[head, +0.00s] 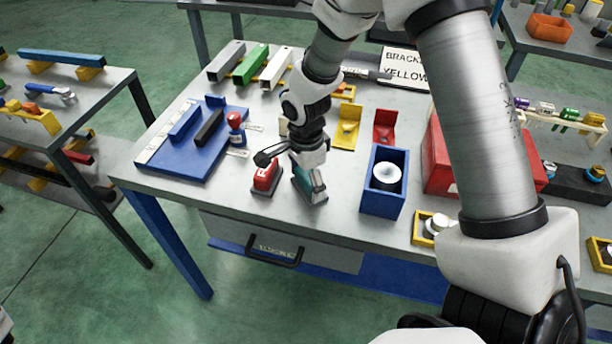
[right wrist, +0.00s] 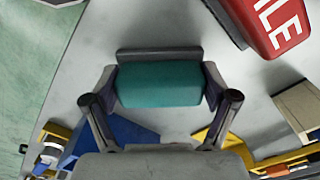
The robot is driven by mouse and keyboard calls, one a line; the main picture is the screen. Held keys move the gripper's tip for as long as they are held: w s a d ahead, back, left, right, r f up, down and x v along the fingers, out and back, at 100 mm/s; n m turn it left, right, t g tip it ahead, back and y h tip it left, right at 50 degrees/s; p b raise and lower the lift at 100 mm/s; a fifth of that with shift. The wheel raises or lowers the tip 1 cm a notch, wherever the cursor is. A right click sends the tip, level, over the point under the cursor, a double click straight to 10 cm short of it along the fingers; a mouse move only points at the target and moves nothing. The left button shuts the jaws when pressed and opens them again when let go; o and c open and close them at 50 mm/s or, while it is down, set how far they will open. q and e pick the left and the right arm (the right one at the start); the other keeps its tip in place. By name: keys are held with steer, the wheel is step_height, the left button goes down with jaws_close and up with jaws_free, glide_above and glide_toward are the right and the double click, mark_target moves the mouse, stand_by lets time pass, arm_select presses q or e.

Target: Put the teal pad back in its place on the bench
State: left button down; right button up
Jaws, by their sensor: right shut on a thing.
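The teal pad (head: 304,186) is near the front edge of the grey bench (head: 336,223), just right of a red block (head: 267,176). My right gripper (head: 308,177) reaches down from above and is shut on it. In the right wrist view the teal pad (right wrist: 160,85) sits between the two fingers of the right gripper (right wrist: 160,92), with a dark grey strip (right wrist: 160,54) along its far side. I cannot tell whether the pad touches the bench top. My left gripper is not in view.
A blue box (head: 382,204) with a white roll stands right of the pad. A blue fixture board (head: 187,160) lies left, with a red-topped blue bottle (head: 236,128) beside it. Yellow (head: 346,134) and red (head: 384,127) brackets stand behind. A drawer (head: 290,244) is below the front edge.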

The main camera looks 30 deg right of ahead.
mark_target(306, 176)
steer(key=shift+w, duration=0.1)
steer(key=shift+f, duration=0.15)
steer(key=o, duration=0.9)
step_height(306, 176, up, 12)
steer(key=shift+r+b, duration=0.2)
steer(key=shift+b, duration=0.25)
